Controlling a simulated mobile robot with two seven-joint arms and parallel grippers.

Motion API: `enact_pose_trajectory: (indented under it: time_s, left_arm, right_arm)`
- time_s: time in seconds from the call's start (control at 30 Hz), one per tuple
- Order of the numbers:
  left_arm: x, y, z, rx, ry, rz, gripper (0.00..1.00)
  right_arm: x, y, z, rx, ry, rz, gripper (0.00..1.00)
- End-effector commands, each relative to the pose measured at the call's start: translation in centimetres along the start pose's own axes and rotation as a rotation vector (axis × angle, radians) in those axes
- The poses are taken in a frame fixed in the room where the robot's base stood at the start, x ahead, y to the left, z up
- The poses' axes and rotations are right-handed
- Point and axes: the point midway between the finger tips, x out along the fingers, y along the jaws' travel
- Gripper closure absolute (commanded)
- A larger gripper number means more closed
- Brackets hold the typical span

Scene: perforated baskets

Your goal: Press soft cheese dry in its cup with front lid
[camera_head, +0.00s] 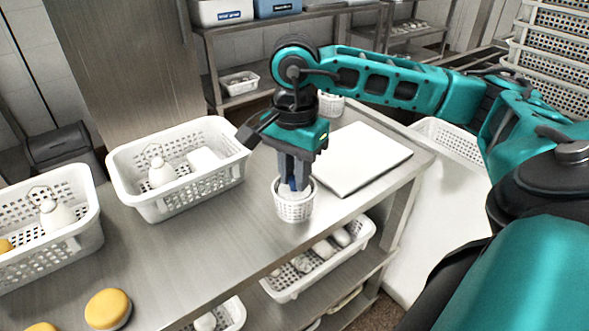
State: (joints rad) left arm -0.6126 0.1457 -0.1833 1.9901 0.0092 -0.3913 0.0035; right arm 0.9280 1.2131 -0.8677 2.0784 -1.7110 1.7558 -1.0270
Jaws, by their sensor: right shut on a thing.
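A small white perforated cup (293,211) stands upright on the steel table near its front edge. My right gripper (294,185) points straight down over the cup, with its fingertips at the cup's mouth. It is shut on a white lid (287,193), of which only a little shows between and beside the fingers at the cup's rim. The cheese inside the cup is hidden by the lid and fingers. My left gripper is not in view.
A white board (365,160) lies right of the cup. Another perforated cup (331,104) stands behind my right arm. White baskets (205,200) (70,245) holding white bottle-like items stand left. Yellow-topped round items (108,308) lie front left. Bare table lies between.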

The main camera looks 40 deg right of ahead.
Motion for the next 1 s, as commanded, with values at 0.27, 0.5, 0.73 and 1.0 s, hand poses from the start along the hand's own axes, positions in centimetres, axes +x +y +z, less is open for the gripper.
enact_pose_trajectory:
  time_s: [0.27,0.5,0.73,1.0]
  left_arm:
    - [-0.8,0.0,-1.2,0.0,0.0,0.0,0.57]
    - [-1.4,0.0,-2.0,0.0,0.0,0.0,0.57]
    - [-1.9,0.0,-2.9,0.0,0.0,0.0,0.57]
    - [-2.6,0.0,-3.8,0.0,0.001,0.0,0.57]
  right_arm:
    - [-2.1,-0.1,0.0,0.0,0.001,-0.004,1.0]
    - [-3.5,-0.1,0.0,0.0,0.0,-0.006,1.0]
    - [-4.9,-0.1,0.0,0.0,0.0,-0.005,1.0]
    - [-6.6,-0.1,0.0,0.0,0.0,-0.006,1.0]
